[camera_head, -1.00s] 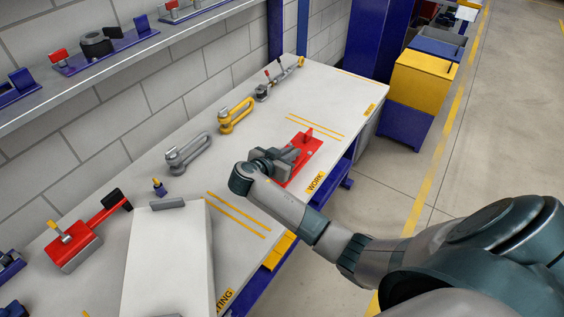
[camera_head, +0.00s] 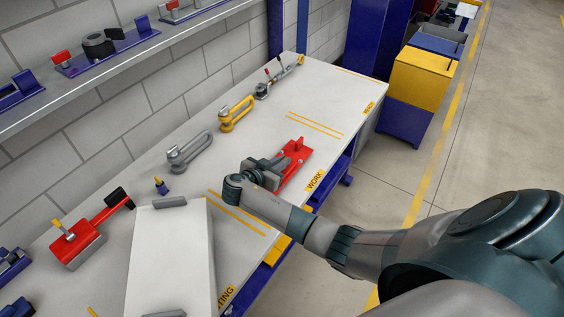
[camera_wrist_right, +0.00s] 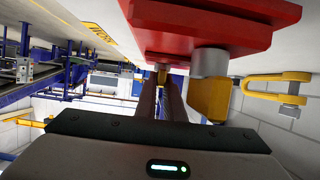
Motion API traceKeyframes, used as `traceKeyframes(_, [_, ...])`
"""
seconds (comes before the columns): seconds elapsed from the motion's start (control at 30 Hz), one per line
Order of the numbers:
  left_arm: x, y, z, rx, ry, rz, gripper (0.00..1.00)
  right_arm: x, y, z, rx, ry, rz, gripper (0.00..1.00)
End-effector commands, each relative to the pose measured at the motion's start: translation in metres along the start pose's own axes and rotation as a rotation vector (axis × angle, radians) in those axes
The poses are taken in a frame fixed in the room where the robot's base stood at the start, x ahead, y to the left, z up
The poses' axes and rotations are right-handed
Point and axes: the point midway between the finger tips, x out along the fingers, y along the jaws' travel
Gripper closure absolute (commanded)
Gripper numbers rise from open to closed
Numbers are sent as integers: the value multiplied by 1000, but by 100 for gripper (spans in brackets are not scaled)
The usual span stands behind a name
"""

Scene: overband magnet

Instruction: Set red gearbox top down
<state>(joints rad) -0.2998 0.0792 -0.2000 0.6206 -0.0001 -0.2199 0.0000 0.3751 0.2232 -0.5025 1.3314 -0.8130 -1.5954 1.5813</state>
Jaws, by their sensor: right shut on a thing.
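The red gearbox top (camera_head: 290,166) is a red piece over the WORK area of the bench in the head view, partly hidden by my right gripper. In the right wrist view its red body (camera_wrist_right: 200,30) fills the top of the picture. A grey cylinder and a yellow block (camera_wrist_right: 209,97) sit beside the fingers against it. My right gripper (camera_head: 262,174) is shut on it; in the wrist view its dark fingers (camera_wrist_right: 161,80) meet at a small brass-coloured part by the red body. I cannot tell whether the piece touches the bench. My left gripper is not in view.
On the bench (camera_head: 330,92) stand a grey clevis part (camera_head: 190,151), a yellow one (camera_head: 237,114) and a dark one farther back. A white box-like block (camera_head: 170,250) and a red tool (camera_head: 82,246) are at the near left. A shelf runs along the wall.

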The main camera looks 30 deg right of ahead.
Motion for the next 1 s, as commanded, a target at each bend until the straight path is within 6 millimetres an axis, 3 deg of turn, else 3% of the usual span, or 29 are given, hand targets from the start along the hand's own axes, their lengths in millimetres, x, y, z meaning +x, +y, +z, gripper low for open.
traceKeyframes(0.53, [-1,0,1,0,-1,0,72,5,0,12,2,1,-1,100])
traceKeyframes(0.63, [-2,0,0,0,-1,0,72,5,0,12,0,-1,0,73])
traceKeyframes(1.0, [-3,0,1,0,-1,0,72,4,0,10,0,0,0,73])
